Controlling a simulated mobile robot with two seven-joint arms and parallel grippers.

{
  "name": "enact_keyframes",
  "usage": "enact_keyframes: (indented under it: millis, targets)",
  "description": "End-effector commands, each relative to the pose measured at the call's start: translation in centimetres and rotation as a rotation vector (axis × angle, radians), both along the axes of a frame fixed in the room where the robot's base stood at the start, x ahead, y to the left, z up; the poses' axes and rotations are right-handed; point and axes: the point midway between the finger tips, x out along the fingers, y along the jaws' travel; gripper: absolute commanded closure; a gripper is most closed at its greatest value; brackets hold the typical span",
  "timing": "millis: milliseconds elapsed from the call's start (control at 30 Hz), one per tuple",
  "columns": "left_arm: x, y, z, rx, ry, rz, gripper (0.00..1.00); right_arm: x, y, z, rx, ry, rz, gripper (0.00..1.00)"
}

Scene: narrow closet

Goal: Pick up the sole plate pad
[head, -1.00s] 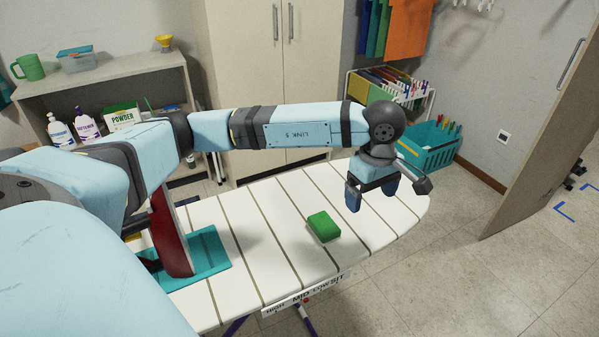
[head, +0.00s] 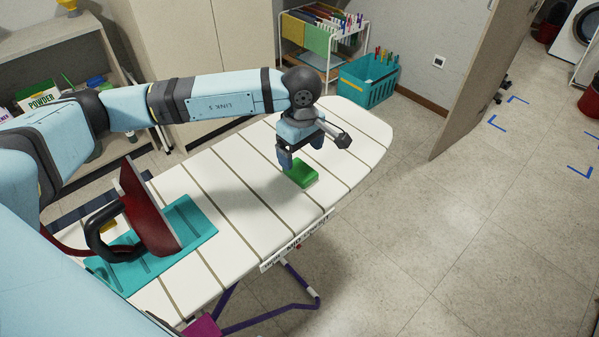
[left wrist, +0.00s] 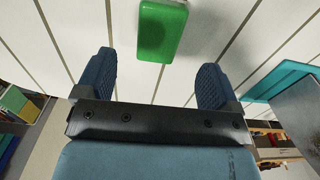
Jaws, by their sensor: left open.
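The sole plate pad, as I take it, is a small green block (head: 303,178) lying flat on the white striped ironing board (head: 235,165). My left gripper (head: 299,162) is open and empty just above the pad, partly covering its far side in the head view. In the left wrist view the pad (left wrist: 161,28) lies ahead of the open fingers (left wrist: 156,64), between their lines but beyond their tips. I see no contact with it. My right gripper is in neither view.
A dark red iron (head: 147,208) stands tilted up on a teal mat (head: 196,222) at the board's left. A teal basket (head: 369,82) and a rack of hanging files (head: 318,38) stand behind the board's far end. Open floor lies to the right.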

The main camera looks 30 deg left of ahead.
Motion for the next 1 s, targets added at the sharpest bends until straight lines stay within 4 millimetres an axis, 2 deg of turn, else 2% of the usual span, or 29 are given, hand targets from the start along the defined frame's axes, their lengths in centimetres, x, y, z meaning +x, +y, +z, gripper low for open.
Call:
enact_keyframes:
  millis: [100, 367, 600, 867, 1000]
  targets:
    - [0.0, 0.0, -1.3, 0.000, 0.000, 0.001, 0.13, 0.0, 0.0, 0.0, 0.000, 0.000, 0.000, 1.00]
    - [0.0, -0.1, -3.0, -0.001, 0.001, 0.000, 0.13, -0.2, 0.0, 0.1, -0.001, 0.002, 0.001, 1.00]
    - [0.0, -0.2, -6.5, 0.000, 0.001, 0.000, 0.13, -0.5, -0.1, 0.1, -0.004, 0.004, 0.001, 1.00]
    - [0.1, -0.2, -7.0, -0.001, -0.002, 0.000, 0.13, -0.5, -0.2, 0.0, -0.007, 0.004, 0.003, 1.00]
    - [0.1, -0.2, -7.0, -0.001, -0.002, 0.000, 0.45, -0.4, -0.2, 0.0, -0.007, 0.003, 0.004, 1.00]
